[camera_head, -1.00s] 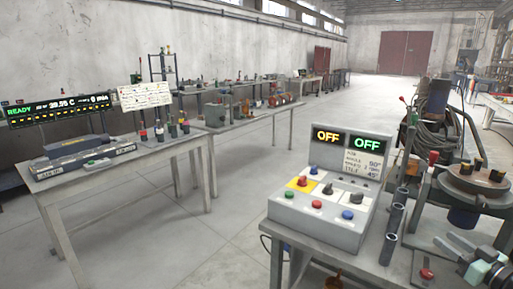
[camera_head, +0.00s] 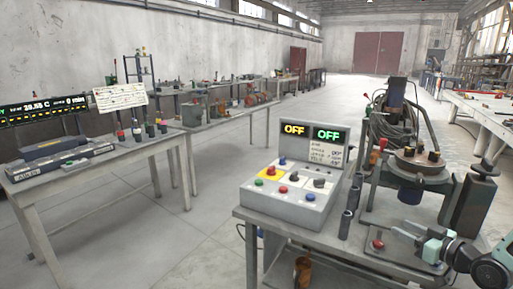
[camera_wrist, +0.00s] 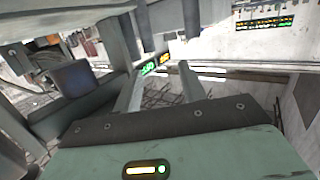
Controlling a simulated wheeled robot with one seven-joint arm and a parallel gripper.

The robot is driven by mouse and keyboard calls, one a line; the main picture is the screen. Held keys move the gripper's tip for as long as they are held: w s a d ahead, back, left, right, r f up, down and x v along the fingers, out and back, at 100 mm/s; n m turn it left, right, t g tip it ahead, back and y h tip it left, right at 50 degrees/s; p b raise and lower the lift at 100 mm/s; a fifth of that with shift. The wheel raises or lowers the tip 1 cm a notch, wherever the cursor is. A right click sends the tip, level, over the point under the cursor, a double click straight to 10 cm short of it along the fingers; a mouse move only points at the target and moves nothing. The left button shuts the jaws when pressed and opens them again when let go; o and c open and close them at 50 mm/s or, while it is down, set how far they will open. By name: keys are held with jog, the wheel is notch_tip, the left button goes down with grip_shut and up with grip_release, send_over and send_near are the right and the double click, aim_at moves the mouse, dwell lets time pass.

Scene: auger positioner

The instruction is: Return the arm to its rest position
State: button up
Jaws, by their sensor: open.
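My gripper (camera_head: 403,235) is at the lower right of the head view, over the right end of the grey workbench (camera_head: 310,240). Its two pale fingers stand apart with nothing between them. The wrist view shows the same open fingers (camera_wrist: 158,78) beyond the teal gripper body. My arm runs out of the head view at the lower right. The control box (camera_head: 292,190) stands on the bench left of the gripper; both its displays read OFF. The positioner with its round table (camera_head: 418,168) stands behind the gripper. The gripper appears clear of both.
Several dark upright tubes (camera_head: 346,224) stand between the control box and positioner. A red button (camera_head: 377,244) is on the bench near the fingertips. A second table (camera_head: 100,160) with a display panel (camera_head: 45,110) stands at the left. Open floor (camera_head: 200,240) lies between the tables.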

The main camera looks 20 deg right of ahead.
jog(key=w+a+r+n+g, duration=0.1)
jog(key=w+a+g, duration=0.15)
jog(key=a, duration=0.55)
jog(key=w+a+r+n+g, duration=0.15)
jog(key=a+g, duration=0.25)
jog(key=a, duration=0.5)
jog(key=w+a+r+n+g, duration=0.1)
jog(key=w+a+n+g, duration=0.15)
jog(key=a, duration=0.55)
jog(key=s+a+r+g, duration=0.3)
jog(key=s+a+r, duration=0.1)
jog(key=s+a, duration=0.6)
jog(key=s+a+r+n+g+h, duration=0.1)
jog(key=s+a+r+g, duration=0.3)
jog(key=s+a, duration=0.6)
jog(key=s, duration=0.4)
